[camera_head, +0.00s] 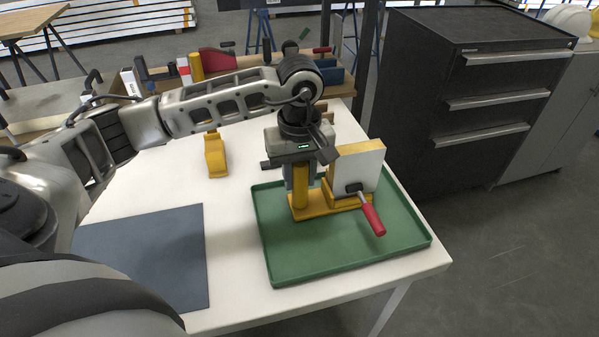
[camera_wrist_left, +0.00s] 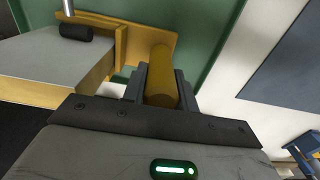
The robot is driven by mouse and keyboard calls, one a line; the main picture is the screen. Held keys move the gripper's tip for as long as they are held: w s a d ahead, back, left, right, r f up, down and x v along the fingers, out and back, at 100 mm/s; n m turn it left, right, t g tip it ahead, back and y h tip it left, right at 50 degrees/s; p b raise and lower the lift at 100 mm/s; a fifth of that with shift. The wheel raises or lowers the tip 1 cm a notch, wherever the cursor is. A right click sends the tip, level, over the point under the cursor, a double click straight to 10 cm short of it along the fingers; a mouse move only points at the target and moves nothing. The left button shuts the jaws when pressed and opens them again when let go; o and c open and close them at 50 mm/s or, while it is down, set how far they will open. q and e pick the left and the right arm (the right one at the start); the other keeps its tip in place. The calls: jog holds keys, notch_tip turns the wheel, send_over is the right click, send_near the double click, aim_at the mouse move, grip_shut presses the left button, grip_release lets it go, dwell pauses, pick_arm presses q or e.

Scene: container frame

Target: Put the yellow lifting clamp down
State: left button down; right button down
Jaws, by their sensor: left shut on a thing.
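The yellow lifting clamp (camera_head: 310,208) has an upright yellow post, a flat yellow base, a pale grey block and a red-handled screw. It stands upright at the green tray (camera_head: 335,262); I cannot tell whether its base touches the tray floor. My left gripper (camera_head: 301,177) points down and is shut on the yellow post. In the left wrist view the post of the clamp (camera_wrist_left: 163,78) sits between the two dark fingers of my left gripper (camera_wrist_left: 160,88), with the green tray (camera_wrist_left: 205,22) behind it. My right gripper is not in view.
A blue-grey mat (camera_head: 150,255) lies on the white table (camera_head: 228,205) left of the tray. A smaller yellow object (camera_head: 215,158) stands behind it. Boxes with tools fill the back. A dark drawer cabinet (camera_head: 450,100) stands to the right. The tray's front part is clear.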

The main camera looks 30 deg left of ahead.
pick_arm(q)
jog(key=shift+w, duration=0.1)
jog(key=c, duration=1.1)
grip_release()
jog(key=shift+f, duration=0.1)
notch_tip(320, 180, up, 12)
jog(key=shift+r+b, duration=0.2)
jog(key=shift+b, duration=0.25)
